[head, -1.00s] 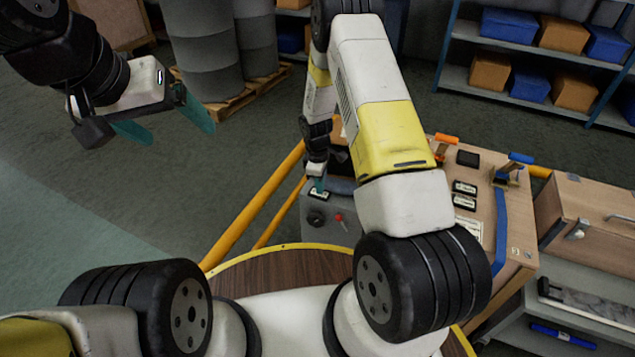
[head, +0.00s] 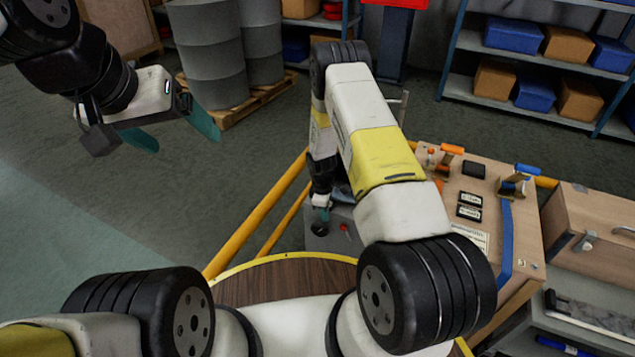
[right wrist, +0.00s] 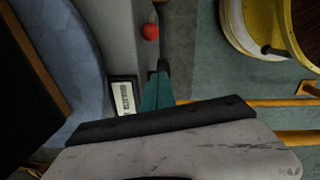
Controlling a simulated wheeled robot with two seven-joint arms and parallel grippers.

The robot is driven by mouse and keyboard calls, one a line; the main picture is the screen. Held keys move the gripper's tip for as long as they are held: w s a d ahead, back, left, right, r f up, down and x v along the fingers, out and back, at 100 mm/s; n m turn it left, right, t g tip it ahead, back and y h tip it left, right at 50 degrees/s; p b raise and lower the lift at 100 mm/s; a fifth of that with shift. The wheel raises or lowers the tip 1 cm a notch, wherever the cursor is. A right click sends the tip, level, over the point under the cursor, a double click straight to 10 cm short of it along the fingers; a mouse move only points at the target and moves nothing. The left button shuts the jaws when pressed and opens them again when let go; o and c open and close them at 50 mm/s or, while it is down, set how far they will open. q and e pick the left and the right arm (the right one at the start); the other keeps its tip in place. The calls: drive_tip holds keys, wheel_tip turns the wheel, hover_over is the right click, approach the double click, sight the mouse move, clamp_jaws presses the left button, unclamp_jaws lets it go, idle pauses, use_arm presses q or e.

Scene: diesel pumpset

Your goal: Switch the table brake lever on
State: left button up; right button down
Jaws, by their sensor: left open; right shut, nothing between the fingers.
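My right gripper (head: 322,213) is shut and empty, above a grey control box (head: 350,243). In the right wrist view its teal fingers (right wrist: 158,92) point towards a small dark part (right wrist: 163,65); I cannot tell whether they touch it. A lever with a red ball knob (head: 345,228) stands on the box, right of the gripper; the ball (right wrist: 150,31) also shows in the wrist view, apart from the fingers. A black round knob (head: 319,230) is just below the gripper. Which control is the table brake lever cannot be read. My left gripper (head: 178,140) is open and empty, upper left.
A wooden panel (head: 525,240) at the right carries an orange-handled lever (head: 452,149) and a blue-handled lever (head: 528,169). Yellow rails (head: 255,220) run left of the box. A round wooden table top (head: 270,283) lies in front. Grey drums (head: 207,60) and shelves stand behind.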

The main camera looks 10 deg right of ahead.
sight(336, 220)
wheel_tip(336, 220, down, 2)
drive_tip(key=shift+d+f, duration=0.1)
drive_tip(key=shift+s+d, duration=0.25)
drive_tip(key=shift+d, duration=0.35)
drive_tip(key=shift+s+d, duration=0.25)
drive_tip(key=shift+d, duration=0.35)
drive_tip(key=shift+s+d+f, duration=0.2)
drive_tip(key=shift+s+d, duration=0.05)
drive_tip(key=shift+d, duration=0.35)
